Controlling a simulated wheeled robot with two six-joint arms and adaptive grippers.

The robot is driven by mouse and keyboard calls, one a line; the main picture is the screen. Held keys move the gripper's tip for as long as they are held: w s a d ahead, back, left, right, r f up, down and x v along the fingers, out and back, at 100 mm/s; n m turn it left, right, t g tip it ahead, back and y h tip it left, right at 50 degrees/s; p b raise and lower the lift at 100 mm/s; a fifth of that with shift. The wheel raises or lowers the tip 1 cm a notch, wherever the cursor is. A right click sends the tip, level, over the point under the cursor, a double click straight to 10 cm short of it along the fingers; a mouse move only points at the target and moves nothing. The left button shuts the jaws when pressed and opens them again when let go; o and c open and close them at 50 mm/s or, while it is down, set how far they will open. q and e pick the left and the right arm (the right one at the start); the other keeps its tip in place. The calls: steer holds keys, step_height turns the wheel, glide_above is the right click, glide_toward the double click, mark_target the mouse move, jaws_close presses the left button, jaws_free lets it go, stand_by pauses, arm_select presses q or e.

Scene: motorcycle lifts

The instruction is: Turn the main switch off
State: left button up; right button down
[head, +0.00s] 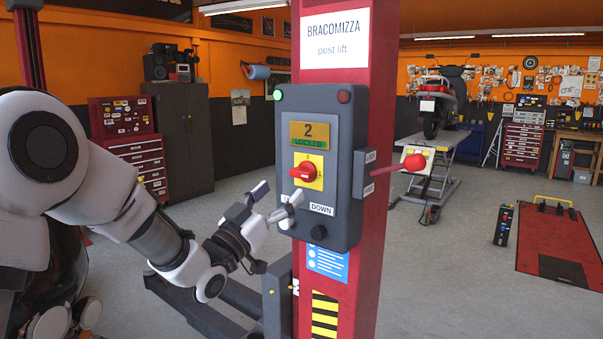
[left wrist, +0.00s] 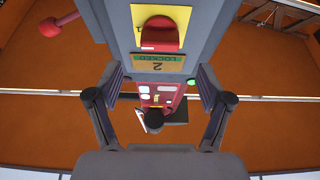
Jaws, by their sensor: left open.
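The main switch (head: 305,172) is a red rotary knob on a yellow plate, on the grey control box (head: 345,205) of the post lift. Its handle appears to point left in the head view. In the left wrist view the switch (left wrist: 160,33) shows upside down at the top, beyond the fingertips. My left gripper (head: 276,200) is open and empty, in front of the box, lower and to the left of the switch. Its two fingers also frame the left wrist view (left wrist: 160,85). They look apart from the knob. My right gripper is not in view.
A display (head: 314,135) above the switch reads "2" and "LOCKED". A DOWN label (head: 320,209) sits below it, with another button partly behind my finger. A red-knobbed lever (head: 412,162) sticks out right of the box. The red post (head: 385,60) carries the box.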

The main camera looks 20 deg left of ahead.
mark_target(298, 177)
arm_select(q)
steer(key=p+x, duration=0.2)
steer(key=x, duration=0.4)
steer(key=shift+f, duration=0.2)
steer(key=shift+w+d+r, duration=0.15)
steer(key=shift+w+d, duration=0.1)
steer(key=shift+w, duration=0.1)
steer(key=shift+a, duration=0.1)
steer(key=c, duration=1.2)
steer(key=shift+o, duration=0.2)
